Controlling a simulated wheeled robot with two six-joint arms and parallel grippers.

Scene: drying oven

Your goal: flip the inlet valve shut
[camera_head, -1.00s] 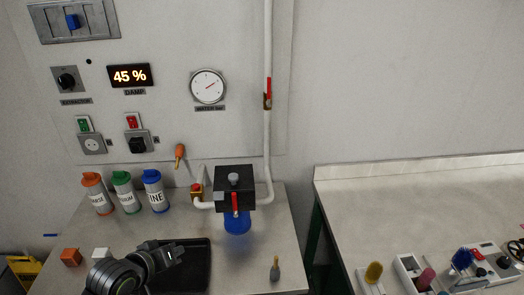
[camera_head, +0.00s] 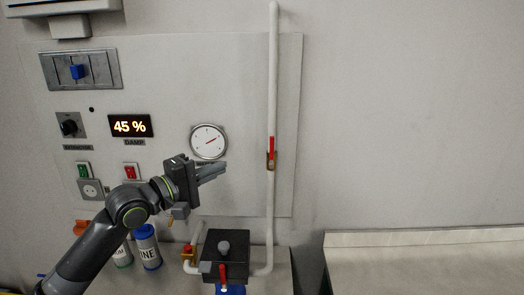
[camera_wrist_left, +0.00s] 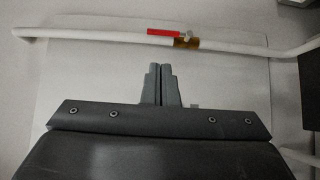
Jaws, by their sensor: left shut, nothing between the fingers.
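The inlet valve is a brass valve (camera_head: 271,161) with a red lever (camera_head: 271,149) on the white vertical pipe. The lever points up, in line with the pipe. In the left wrist view the red lever (camera_wrist_left: 164,32) lies along the pipe beside the brass body (camera_wrist_left: 186,42), ahead of the fingertips. My left gripper (camera_head: 224,168) is shut and empty, to the left of the valve, pointing at the pipe and apart from it. It also shows in the left wrist view (camera_wrist_left: 160,68). My right gripper is not in view.
A round pressure gauge (camera_head: 208,141) is on the wall panel just above my left gripper. A black box (camera_head: 226,250) with another red lever (camera_head: 222,274) stands below. The wall right of the pipe is clear.

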